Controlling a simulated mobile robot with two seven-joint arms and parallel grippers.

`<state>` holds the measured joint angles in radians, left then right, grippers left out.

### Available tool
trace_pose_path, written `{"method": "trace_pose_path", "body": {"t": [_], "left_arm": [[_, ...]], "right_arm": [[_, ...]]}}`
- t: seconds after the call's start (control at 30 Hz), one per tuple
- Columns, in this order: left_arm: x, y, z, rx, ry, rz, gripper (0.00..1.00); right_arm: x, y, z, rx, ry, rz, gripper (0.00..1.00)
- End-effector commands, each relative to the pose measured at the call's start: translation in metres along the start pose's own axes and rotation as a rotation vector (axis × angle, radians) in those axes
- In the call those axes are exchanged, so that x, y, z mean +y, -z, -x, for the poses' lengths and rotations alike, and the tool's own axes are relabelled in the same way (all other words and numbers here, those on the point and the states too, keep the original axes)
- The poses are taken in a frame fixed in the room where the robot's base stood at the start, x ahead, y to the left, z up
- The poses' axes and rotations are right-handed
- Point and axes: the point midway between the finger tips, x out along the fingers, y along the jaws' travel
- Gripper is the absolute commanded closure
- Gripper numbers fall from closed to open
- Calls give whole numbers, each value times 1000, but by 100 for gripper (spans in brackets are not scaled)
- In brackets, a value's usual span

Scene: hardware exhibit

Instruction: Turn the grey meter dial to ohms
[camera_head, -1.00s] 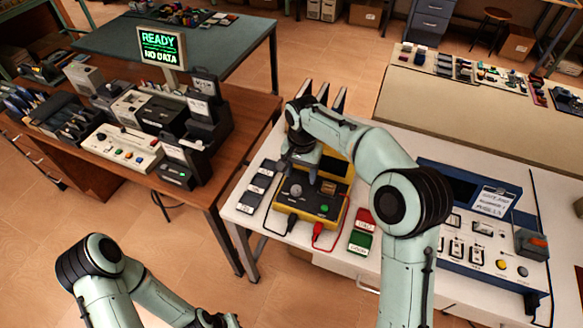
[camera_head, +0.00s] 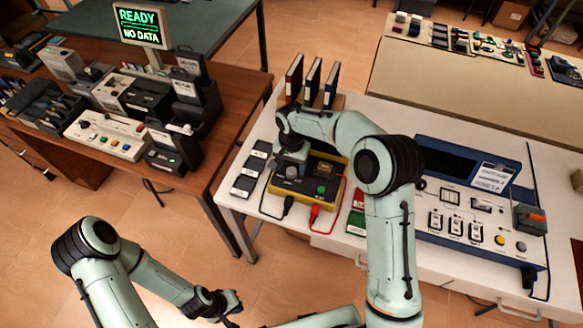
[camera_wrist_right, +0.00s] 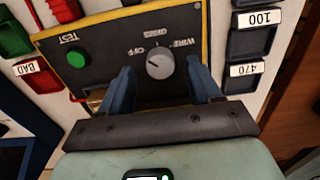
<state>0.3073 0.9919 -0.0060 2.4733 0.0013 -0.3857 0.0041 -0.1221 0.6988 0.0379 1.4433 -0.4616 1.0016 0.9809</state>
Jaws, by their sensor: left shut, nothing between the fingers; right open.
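The yellow-and-black meter (camera_head: 303,190) lies on the white table in the head view. Its grey dial (camera_wrist_right: 160,66) shows in the right wrist view, with OFF, OHMS and WIRE labels around it. The dial's light mark seems to point towards OFF. My right gripper (camera_wrist_right: 160,72) is open, its blue fingers on either side of the dial, with gaps visible; contact is not clear. In the head view my right gripper (camera_head: 291,158) is over the meter and partly hides it. My left gripper (camera_head: 230,303) is shut and empty, low over the floor, away from the table.
A green TEST button (camera_wrist_right: 77,57) sits on the meter beside the dial. Black and red leads (camera_head: 314,214) run from the meter's front. Labelled dark trays (camera_head: 247,175) stand left of it. A blue console (camera_head: 470,215) stands to the right. Binders (camera_head: 312,80) stand behind.

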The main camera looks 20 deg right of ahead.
Motion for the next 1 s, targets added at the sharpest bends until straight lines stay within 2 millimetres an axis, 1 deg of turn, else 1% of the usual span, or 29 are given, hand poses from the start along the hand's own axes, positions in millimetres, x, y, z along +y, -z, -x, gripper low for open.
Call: {"method": "trace_pose_path", "body": {"t": [0.03, 0.1, 0.2, 0.47, 0.5, 0.57, 0.6, 0.63, 0.67, 1.0], "left_arm": [[0, 0, 0, 0, 0, 0, 100], [0, 0, 0, 0, 0, 0, 100], [0, 0, 0, 0, 0, 0, 100], [0, 0, 0, 0, 0, 0, 100], [0, 0, 0, 0, 0, 0, 100], [0, 0, 0, 0, 0, 0, 100], [0, 0, 0, 0, 0, 0, 100], [0, 0, 0, 0, 0, 0, 100], [0, 0, 0, 0, 0, 0, 100], [-1, -2, -2, -2, 1, 1, 100]], "right_arm": [[0, 0, -6, -1, -1, 0, 37], [0, 0, -11, 0, -1, 1, 37], [0, 0, -16, 1, 1, 1, 37], [0, 0, -17, 1, 1, 1, 37], [0, 0, -17, 1, 1, 1, 43], [0, 0, -17, 1, 1, 1, 63], [0, 0, -17, 1, 1, 1, 76], [0, 0, -17, 1, 1, 1, 86], [0, 0, -16, 1, 1, 1, 93], [0, 0, -17, 1, 1, -38, 93]]}}
